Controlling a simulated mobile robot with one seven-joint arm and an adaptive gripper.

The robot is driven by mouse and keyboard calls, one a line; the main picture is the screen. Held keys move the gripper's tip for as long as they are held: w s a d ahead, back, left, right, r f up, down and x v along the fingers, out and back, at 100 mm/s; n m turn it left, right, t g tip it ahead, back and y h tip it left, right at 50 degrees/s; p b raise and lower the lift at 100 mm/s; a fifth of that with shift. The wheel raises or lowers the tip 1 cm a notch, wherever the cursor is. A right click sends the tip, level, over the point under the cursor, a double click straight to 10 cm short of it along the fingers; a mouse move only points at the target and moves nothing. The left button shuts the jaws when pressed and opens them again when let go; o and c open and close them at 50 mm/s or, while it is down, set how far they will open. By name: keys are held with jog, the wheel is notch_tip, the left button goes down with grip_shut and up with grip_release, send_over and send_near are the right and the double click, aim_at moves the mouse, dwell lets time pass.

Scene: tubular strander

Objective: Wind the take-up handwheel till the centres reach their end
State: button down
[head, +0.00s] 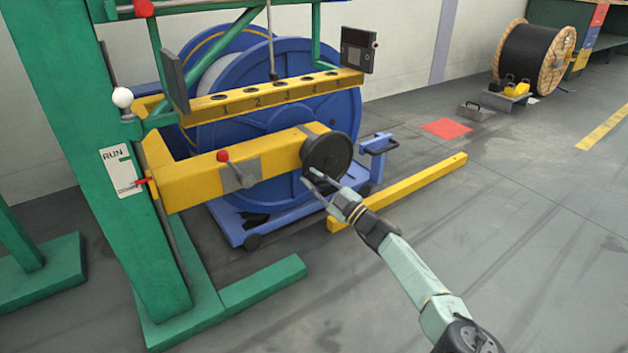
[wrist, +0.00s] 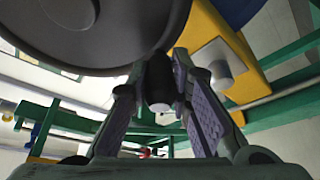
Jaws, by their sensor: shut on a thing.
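The take-up handwheel (head: 327,153) is a dark round wheel at the right end of a yellow beam (head: 195,172). It also fills the upper left of the wrist view (wrist: 85,30). My gripper (head: 314,182) is at the wheel's lower rim. In the wrist view, a dark knob with a pale end (wrist: 159,82), at the wheel's edge, stands between the two fingers of my gripper (wrist: 160,85), which are shut on it. A large blue reel (head: 280,90) stands behind the beam on a blue cradle (head: 235,233). The centres cannot be clearly made out.
A numbered yellow bar (head: 270,96) crosses above. A green post (head: 110,150) with a RUN plate (head: 122,170) stands left. A yellow floor rail (head: 400,193) lies behind my arm. Open floor lies right.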

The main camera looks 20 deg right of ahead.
jog(key=c, duration=1.7)
grip_release()
jog(key=shift+a+f, duration=0.1)
jog(key=shift+a, duration=0.05)
jog(key=shift+o, duration=1.2)
notch_tip(320, 180, up, 10)
jog(key=shift+r, duration=0.1)
jog(key=shift+c, duration=0.6)
